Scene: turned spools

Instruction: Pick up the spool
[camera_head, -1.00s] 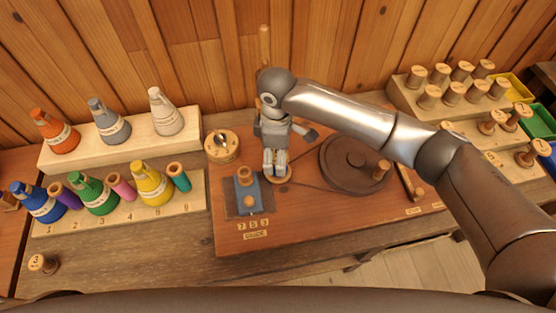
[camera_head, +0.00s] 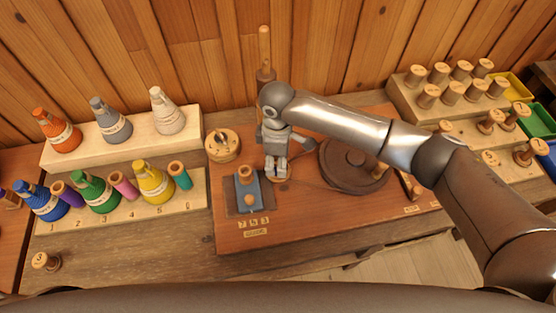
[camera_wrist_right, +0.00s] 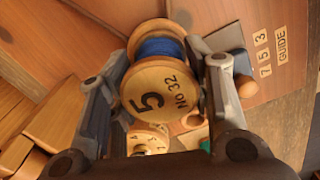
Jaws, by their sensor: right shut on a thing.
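The spool (camera_wrist_right: 160,88) has pale wooden ends and blue thread, and its near end reads "5" and "NO 32". My right gripper (camera_head: 278,171) is shut on it, with one finger on each side in the right wrist view (camera_wrist_right: 165,80). In the head view the gripper is over the reddish board, between the guide block and the dark wheel. There the spool is mostly hidden by the fingers, and I cannot tell its height above the board. My left gripper is not in view.
A blue guide block (camera_head: 247,188) stands left of the gripper, and a round wooden dial (camera_head: 223,146) behind it. A dark wheel (camera_head: 352,164) is to the right. Racks of cones and coloured spools (camera_head: 120,214) fill the left; wooden spools (camera_head: 465,83) stand at the right.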

